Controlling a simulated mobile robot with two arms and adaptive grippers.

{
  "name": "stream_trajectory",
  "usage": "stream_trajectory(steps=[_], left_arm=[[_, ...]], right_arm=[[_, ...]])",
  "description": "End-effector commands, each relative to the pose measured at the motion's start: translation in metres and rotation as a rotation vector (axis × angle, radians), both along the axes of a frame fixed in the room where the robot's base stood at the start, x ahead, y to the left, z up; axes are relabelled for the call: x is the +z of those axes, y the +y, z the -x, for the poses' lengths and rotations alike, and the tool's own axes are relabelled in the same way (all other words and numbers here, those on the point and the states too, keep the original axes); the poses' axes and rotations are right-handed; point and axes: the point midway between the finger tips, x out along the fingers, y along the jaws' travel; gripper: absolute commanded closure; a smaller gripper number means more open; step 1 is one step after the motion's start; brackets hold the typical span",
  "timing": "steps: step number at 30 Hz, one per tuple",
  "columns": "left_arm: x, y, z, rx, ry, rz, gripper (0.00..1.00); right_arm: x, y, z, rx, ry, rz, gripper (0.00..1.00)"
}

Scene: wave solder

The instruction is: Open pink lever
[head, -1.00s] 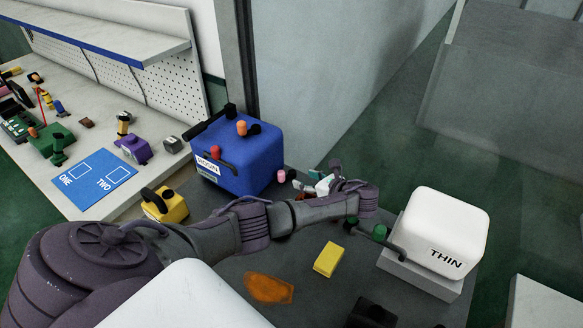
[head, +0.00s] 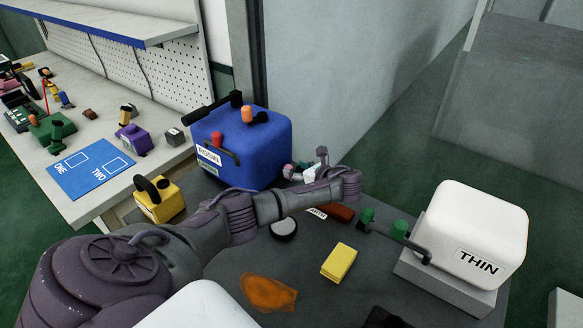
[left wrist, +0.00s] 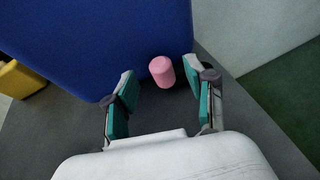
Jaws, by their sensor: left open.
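The pink lever shows in the left wrist view as a pink knob (left wrist: 162,71) low beside the blue box, between and just beyond my left gripper's fingertips. My left gripper (left wrist: 157,88) is open there, with teal pads on both sides and nothing between them but the view of the knob. In the head view the left gripper (head: 298,171) is beside the right side of the blue box (head: 250,148), partly hidden by my own wrist. The knob is mostly hidden in the head view. My right gripper is not in view.
A white box marked THIN (head: 470,235) with a green-knobbed lever (head: 400,229) stands right. A yellow block (head: 339,262), an orange patch (head: 268,293) and a round puck (head: 284,228) lie on the dark table. A yellow object (head: 158,199) stands left of the blue box.

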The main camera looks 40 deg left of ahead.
Motion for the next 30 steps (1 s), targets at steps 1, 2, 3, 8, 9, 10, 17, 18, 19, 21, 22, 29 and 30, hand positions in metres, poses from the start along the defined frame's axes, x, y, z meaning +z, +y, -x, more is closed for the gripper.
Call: stream_trajectory(steps=[1, 2, 3, 8, 9, 10, 17, 18, 19, 21, 22, 29, 30], left_arm=[[-0.009, 0.007, -0.001, 0.002, -0.002, -0.001, 0.45], [-0.010, 0.010, -0.001, 0.002, -0.002, -0.002, 0.45], [-0.010, 0.014, -0.002, 0.000, -0.001, -0.002, 0.45], [-0.012, 0.025, -0.004, -0.001, -0.001, -0.001, 0.45], [-0.012, 0.026, -0.004, 0.000, -0.001, -0.001, 0.45], [-0.012, 0.027, -0.004, 0.000, -0.001, 0.000, 0.45], [-0.011, 0.029, -0.004, 0.000, 0.000, 0.000, 0.45], [-0.011, 0.029, -0.004, 0.000, 0.000, 0.000, 0.45], [-0.011, 0.029, -0.004, 0.000, 0.000, 0.000, 0.45], [-0.011, 0.028, -0.004, 0.000, 0.000, 0.000, 0.55], [-0.011, 0.028, -0.004, 0.000, 0.000, 0.000, 0.60], [-0.011, 0.028, -0.004, 0.000, 0.000, 0.000, 0.98], [-0.012, 0.028, -0.004, 0.000, 0.000, 0.000, 1.00]], right_arm=[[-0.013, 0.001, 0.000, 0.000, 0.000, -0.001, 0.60], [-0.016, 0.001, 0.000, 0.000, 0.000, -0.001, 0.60], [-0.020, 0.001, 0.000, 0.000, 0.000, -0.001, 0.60], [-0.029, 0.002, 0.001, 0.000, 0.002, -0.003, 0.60], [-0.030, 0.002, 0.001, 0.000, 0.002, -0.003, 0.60], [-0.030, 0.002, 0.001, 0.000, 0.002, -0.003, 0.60], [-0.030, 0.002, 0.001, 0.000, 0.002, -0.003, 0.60], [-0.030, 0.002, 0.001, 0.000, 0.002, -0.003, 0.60], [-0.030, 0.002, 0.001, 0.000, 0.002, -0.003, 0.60], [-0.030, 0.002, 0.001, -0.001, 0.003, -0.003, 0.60], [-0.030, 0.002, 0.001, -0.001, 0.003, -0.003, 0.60], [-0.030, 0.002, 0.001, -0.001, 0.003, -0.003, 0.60], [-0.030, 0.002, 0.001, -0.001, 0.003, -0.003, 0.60]])
